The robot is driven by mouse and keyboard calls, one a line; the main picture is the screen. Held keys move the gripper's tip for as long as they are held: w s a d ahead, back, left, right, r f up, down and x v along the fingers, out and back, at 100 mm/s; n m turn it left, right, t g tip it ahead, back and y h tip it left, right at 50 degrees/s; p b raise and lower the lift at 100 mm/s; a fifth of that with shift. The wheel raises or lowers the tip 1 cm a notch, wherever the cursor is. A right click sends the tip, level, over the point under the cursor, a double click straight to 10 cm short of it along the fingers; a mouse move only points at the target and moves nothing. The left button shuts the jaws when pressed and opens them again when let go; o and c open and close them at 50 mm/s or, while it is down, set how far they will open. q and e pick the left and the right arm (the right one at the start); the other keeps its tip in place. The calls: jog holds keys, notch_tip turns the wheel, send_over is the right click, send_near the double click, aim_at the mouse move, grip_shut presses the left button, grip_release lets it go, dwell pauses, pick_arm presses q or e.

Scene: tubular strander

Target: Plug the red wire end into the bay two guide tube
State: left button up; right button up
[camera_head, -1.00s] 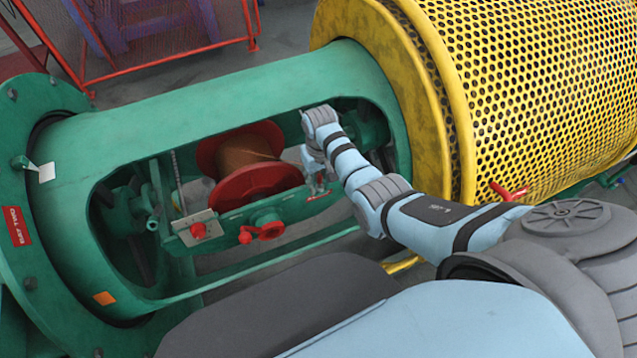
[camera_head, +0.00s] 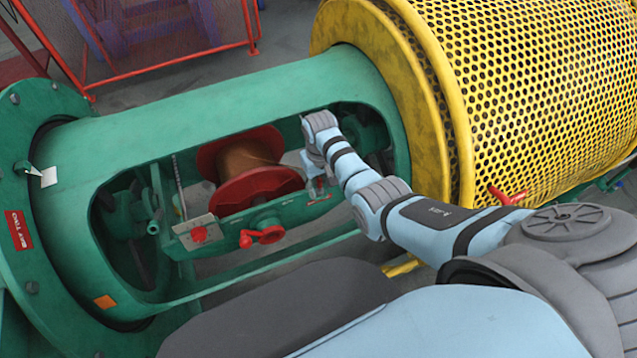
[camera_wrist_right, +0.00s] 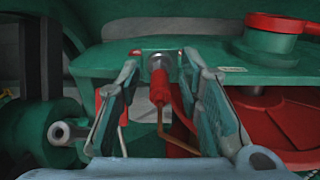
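The red wire end (camera_wrist_right: 159,86) shows in the right wrist view, with copper wire (camera_wrist_right: 170,133) running down from it. Its far end meets the silver mouth of the guide tube (camera_wrist_right: 158,57) and looks lined up with it. How deep it sits inside, I cannot tell. My right gripper (camera_wrist_right: 160,90) is open, its two fingers standing apart on either side of the red wire end with gaps. In the head view my right gripper (camera_head: 316,182) reaches into the cradle opening beside the spool, small and partly hidden. My left gripper is not in view.
The green tube frame (camera_head: 200,100) surrounds the opening. The red spool (camera_head: 262,187) with copper wire and a red handle (camera_head: 262,236) are left of my arm. A red sign (camera_head: 18,230) is on the left flange. A yellow perforated guard (camera_head: 530,90) stands at right.

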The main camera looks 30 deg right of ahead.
aim_at(319, 178)
dwell(0.5)
jog(key=shift+c, duration=0.5)
grip_shut()
jog(key=shift+r+p, duration=0.15)
jog(key=shift+p, duration=0.25)
jog(key=shift+r+p, duration=1.95)
jog(key=shift+p, duration=0.3)
jog(key=shift+r+p, duration=0.3)
jog(key=shift+r, duration=0.6)
